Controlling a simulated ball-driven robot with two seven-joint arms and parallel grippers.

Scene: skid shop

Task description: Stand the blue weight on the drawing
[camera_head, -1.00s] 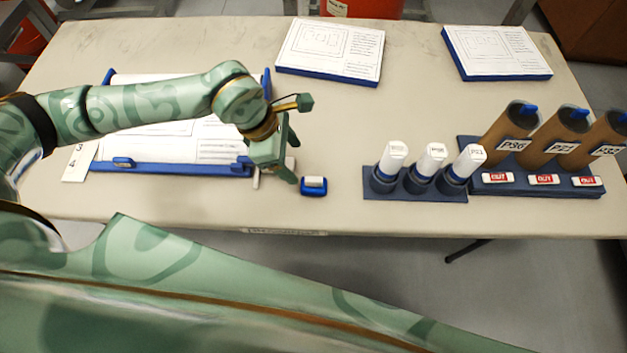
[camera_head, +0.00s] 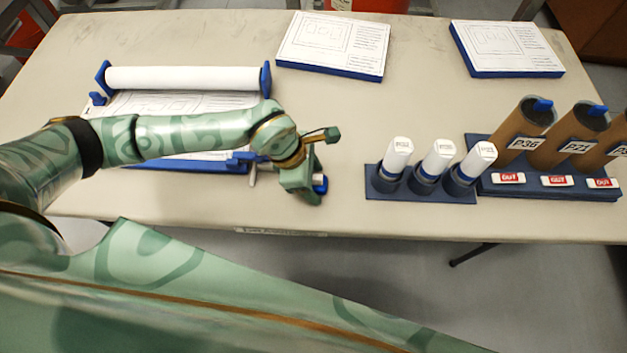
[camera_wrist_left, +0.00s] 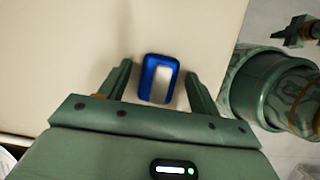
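The small blue weight (camera_head: 321,184) sits on the table's front part, right of the drawing board, and is mostly hidden behind my left gripper (camera_head: 312,192) in the head view. In the left wrist view the weight (camera_wrist_left: 147,82) shows as a blue ring-like block with a pale middle. It lies between the two open fingers of my left gripper (camera_wrist_left: 158,88), with a gap on each side. The drawing (camera_head: 195,103) lies on the blue-edged board at the left, partly covered by my left arm.
A white paper roll (camera_head: 185,78) spans the back of the board on blue brackets. A blue rack (camera_head: 420,191) with white-capped tubes and a stand of brown tubes (camera_head: 528,125) are at the right. Two paper pads (camera_head: 333,42) (camera_head: 505,47) lie at the back.

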